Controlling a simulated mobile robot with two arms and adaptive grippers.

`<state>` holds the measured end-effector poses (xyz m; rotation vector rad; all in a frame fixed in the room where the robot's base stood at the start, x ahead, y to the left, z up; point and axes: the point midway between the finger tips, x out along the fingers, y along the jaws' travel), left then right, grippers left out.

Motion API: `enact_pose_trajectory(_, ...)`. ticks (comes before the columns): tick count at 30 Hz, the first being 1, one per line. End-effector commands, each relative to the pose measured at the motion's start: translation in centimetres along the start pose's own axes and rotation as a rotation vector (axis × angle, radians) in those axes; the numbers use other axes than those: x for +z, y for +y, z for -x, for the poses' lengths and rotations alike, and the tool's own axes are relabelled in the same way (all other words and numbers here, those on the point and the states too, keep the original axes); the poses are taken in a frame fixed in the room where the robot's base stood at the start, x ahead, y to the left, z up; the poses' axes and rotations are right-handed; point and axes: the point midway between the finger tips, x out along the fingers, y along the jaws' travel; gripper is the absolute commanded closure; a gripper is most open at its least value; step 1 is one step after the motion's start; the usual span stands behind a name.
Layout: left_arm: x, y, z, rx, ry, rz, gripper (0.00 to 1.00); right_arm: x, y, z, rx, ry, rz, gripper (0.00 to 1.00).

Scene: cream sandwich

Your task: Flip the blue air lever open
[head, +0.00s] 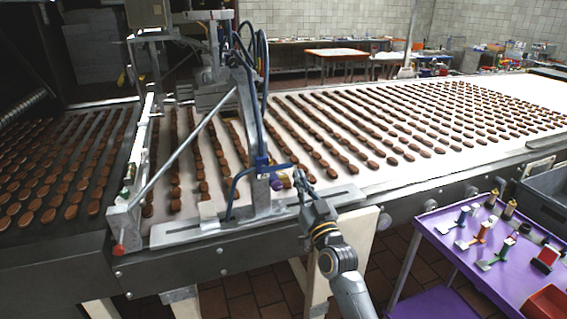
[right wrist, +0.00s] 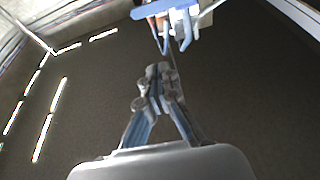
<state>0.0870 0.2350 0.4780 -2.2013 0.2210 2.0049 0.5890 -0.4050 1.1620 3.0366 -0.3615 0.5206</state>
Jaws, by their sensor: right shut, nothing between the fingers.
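The machine's grey upright post (head: 262,195) stands on a metal plate at the front edge of the cookie conveyor. A blue piece (head: 262,161), which looks like the air lever, is on this post, with blue hoses beside it. In the right wrist view a flat blue bar (right wrist: 165,8) shows at the top edge, partly cut off. My right gripper (head: 303,182) is just right of the post, shut and empty. In the right wrist view its fingertips (right wrist: 158,70) point towards the blue parts, with a visible gap. Contact cannot be told in the head view. My left gripper is out of view.
Rows of brown cookies (head: 425,152) cover the pale conveyor belt. A purple cart (head: 440,246) with small coloured parts stands at right, beside a grey crate (head: 545,196). A diagonal metal bar (head: 185,145) runs left of the post. Open floor lies between conveyor and cart.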

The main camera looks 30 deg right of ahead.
Motion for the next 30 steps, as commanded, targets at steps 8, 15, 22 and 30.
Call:
enact_pose_trajectory(8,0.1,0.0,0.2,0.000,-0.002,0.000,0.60,0.0,0.0,-0.5,-0.001,-0.001,0.000,1.00)
enact_pose_trajectory(15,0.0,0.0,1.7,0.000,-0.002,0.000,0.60,-0.3,0.0,-4.5,-0.001,-0.001,0.000,1.00)
enact_pose_trajectory(22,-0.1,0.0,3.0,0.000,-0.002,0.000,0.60,-0.2,0.0,-9.4,-0.001,-0.002,0.001,1.00)
enact_pose_trajectory(30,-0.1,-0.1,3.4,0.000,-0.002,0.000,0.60,3.1,-0.1,-9.0,-0.002,-0.005,0.002,1.00)
